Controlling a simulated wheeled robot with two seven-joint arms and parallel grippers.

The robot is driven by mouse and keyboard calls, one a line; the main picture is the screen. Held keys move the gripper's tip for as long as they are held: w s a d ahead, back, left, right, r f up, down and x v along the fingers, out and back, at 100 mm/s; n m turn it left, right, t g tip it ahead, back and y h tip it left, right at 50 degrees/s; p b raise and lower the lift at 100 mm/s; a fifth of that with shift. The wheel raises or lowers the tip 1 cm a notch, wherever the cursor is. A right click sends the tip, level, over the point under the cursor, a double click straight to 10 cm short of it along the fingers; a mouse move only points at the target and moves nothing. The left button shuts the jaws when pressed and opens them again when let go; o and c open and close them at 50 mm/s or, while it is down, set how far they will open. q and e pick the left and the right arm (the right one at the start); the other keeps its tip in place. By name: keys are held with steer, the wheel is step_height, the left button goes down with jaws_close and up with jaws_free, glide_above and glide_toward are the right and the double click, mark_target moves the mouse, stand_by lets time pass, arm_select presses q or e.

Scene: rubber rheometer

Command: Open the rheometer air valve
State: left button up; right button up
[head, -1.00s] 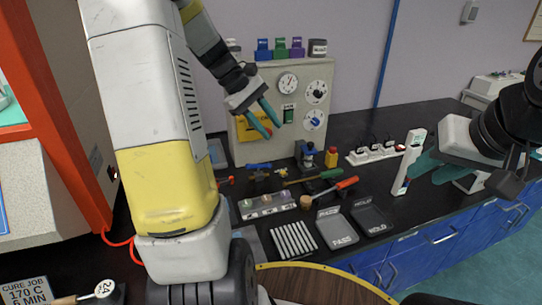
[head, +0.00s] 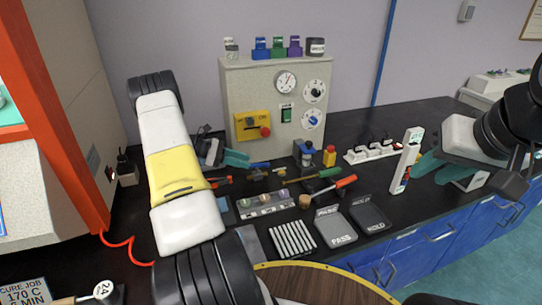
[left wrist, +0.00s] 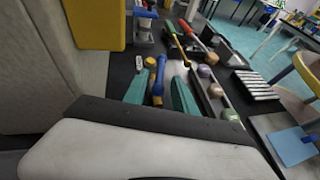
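A small blue-handled piece (head: 258,165) lies on the black bench in front of the grey panel; I cannot tell for sure that it is the air valve. It also shows in the left wrist view (left wrist: 158,76), beyond and between my teal fingertips. My left gripper (head: 240,158) is low over the bench just left of it, fingers apart and empty. A small red-handled piece (head: 221,181) is just in front of that gripper, partly hidden by my arm. My right gripper (head: 435,168) is open beside a white upright stand (head: 408,160), with nothing seen between its fingers.
The grey panel (head: 270,75) has gauges and a yellow switch box (head: 252,125). The orange-framed machine (head: 65,130) is at left with a red coiled hose (head: 120,240). Screwdrivers (head: 335,190), a sample rack (head: 265,205) and trays (head: 335,227) crowd the bench.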

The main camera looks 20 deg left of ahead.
mark_target(253, 164)
arm_select(q)
steer(key=x, duration=0.6)
jaws_close()
steer(key=shift+s, duration=0.1)
